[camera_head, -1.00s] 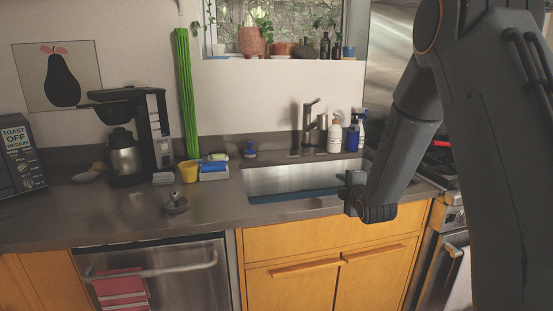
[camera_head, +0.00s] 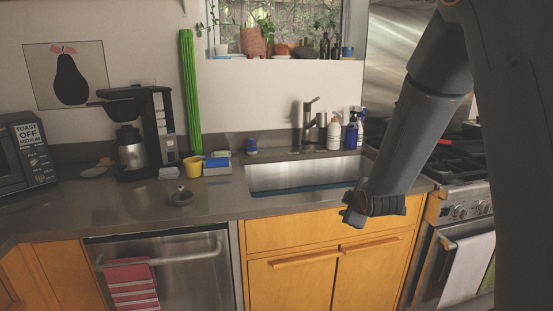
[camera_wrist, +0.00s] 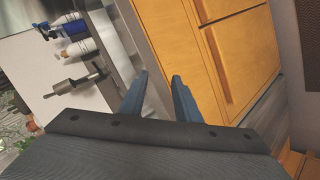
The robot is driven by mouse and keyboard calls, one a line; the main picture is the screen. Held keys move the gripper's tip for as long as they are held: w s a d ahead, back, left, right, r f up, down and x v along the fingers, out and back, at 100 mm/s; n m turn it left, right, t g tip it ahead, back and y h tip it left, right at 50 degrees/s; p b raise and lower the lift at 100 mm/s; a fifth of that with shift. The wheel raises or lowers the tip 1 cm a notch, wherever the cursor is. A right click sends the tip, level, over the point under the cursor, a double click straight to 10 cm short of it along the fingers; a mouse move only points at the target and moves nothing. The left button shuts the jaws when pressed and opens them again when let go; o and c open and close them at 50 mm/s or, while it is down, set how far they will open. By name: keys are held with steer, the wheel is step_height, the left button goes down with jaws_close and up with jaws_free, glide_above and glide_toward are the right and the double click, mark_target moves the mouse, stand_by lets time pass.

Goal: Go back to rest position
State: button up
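My gripper (camera_head: 352,216) hangs at the lower end of my arm, in front of the counter's front edge near the right end of the sink. In the wrist view my gripper (camera_wrist: 160,82) shows two blue-grey fingers held apart with a gap between them. Nothing is between the fingers. The wrist view is tilted, with the maple cabinet doors (camera_wrist: 225,50) beyond the fingers on the right and the sink side on the left.
The sink (camera_head: 290,177) with its faucet (camera_head: 308,120) lies behind my gripper. The stove (camera_head: 465,175) stands at right. A coffee maker (camera_head: 160,125), yellow cup (camera_head: 193,166) and small metal item (camera_head: 181,196) stand on the counter at left. A towel (camera_head: 132,285) hangs on the dishwasher.

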steer(key=s+a+f+m+g, duration=0.1)
steer(key=s+m+g, duration=0.4)
steer(key=s, duration=1.1)
steer(key=s+a+f+m+g, duration=0.1)
steer(key=s+m+g, duration=0.4)
steer(key=s, duration=1.2)
steer(key=f+m, duration=0.1)
steer(key=m, duration=0.2)
steer(key=shift+s+a+g, duration=0.2)
steer(key=shift+s+g, duration=0.05)
steer(key=shift+g, duration=0.05)
